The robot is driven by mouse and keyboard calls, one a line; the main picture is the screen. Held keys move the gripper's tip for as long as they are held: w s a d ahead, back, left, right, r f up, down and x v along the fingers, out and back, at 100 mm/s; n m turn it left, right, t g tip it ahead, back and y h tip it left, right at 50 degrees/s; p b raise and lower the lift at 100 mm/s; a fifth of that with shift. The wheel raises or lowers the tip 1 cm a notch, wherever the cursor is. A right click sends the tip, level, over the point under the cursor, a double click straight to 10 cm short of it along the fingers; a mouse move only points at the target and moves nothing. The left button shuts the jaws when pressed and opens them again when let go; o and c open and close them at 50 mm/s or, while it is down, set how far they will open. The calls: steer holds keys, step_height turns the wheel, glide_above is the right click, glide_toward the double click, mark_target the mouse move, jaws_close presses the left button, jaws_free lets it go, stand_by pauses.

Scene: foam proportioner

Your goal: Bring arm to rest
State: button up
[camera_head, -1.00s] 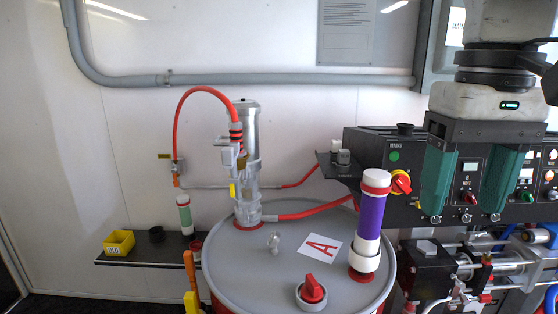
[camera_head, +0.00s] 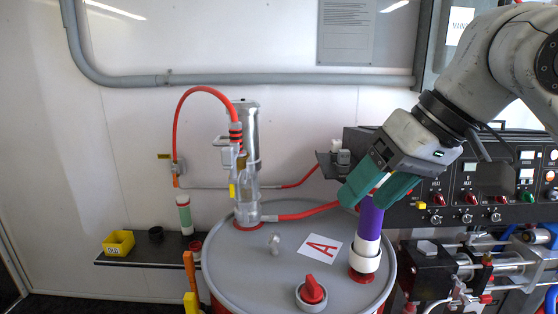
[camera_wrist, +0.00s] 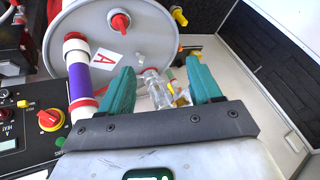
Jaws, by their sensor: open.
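My gripper (camera_head: 365,201) has two green fingers and is at the right of the head view, tilted down to the left. It is open and nothing is between its fingers. In the head view it overlaps the top of the purple and white tube (camera_head: 369,222), which stands upright on the drum lid. In the wrist view my gripper (camera_wrist: 160,64) points toward the drum, and the tube (camera_wrist: 80,80) lies outside the left finger. The clear pump cylinder (camera_wrist: 157,88) shows between the fingers, farther off.
The grey drum lid (camera_head: 255,260) carries a red knob (camera_head: 313,290) and a red-hosed metal pump (camera_head: 250,140). A black control panel (camera_head: 480,207) is at the right behind my arm. A shelf with a yellow bin (camera_head: 118,243) is at the left.

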steer(key=w+f+m+t+y, duration=0.2)
steer(key=w+f+t+y, duration=0.1)
steer(key=f, duration=1.1)
steer(key=s+d+f+m+h, duration=0.1)
steer(key=s+f, duration=0.2)
steer(key=f, duration=0.6)
steer(key=s+d+f+m+h, duration=0.15)
steer(key=s+f, duration=0.25)
steer(key=f, duration=0.5)
steer(key=s+d+f+g+h, duration=0.1)
steer(key=s+d+f+h, duration=0.1)
steer(key=s+d+f, duration=0.2)
steer(key=s+d+f+g+h, duration=0.2)
steer(key=s+d+f, duration=0.2)
steer(key=s+f, duration=0.4)
steer(key=s+d+f+g+h, duration=0.2)
steer(key=s+d+f, duration=0.2)
steer(key=s, duration=1)
steer(key=shift+d+f, duration=0.25)
steer(key=shift+f, duration=0.65)
